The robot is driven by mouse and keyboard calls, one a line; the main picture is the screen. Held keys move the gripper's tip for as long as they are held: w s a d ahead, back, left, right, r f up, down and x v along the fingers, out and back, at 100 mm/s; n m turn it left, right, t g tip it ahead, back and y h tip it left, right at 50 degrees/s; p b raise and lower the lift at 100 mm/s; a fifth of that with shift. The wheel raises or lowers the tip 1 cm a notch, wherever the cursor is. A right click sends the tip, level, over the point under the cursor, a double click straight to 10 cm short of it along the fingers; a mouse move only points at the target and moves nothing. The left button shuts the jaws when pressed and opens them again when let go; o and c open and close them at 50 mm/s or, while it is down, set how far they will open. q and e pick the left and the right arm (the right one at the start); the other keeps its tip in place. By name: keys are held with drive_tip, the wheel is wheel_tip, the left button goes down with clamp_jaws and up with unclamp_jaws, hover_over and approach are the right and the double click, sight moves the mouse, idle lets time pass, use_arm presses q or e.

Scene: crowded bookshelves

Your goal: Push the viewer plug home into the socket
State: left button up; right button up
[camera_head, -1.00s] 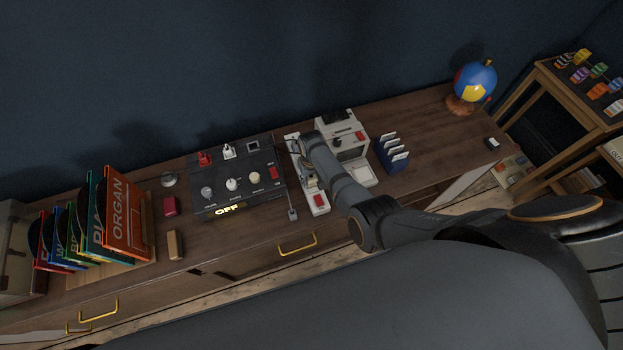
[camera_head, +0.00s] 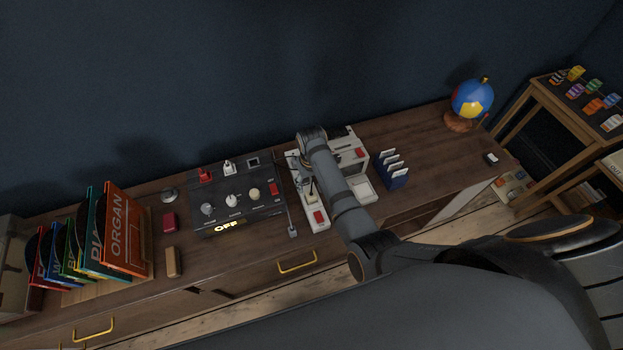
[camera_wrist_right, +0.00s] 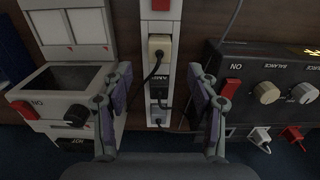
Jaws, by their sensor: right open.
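A white power strip (camera_wrist_right: 159,14) runs up the middle of the right wrist view; it also shows in the head view (camera_head: 319,228). A cream plug (camera_wrist_right: 159,44) with a black cord sits on it below the red switch. A black plug (camera_wrist_right: 158,82) marked AMP and a grey outlet (camera_wrist_right: 158,115) lie lower. I cannot tell for sure which plug is the viewer's, or how deep the cream one sits. My right gripper (camera_wrist_right: 161,75) is open over the strip, fingers on either side, holding nothing. My left gripper is not in view.
The pale viewer (camera_wrist_right: 70,75) stands left of the strip in the wrist view. The black amplifier (camera_wrist_right: 270,88) with knobs stands right. In the head view, a blue card holder (camera_head: 394,170), a globe (camera_head: 472,98) and record sleeves (camera_head: 125,230) share the desk.

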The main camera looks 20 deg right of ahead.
sight(312, 195)
wheel_tip(312, 195, up, 3)
drive_tip(key=shift+r, duration=0.1)
idle(1.1)
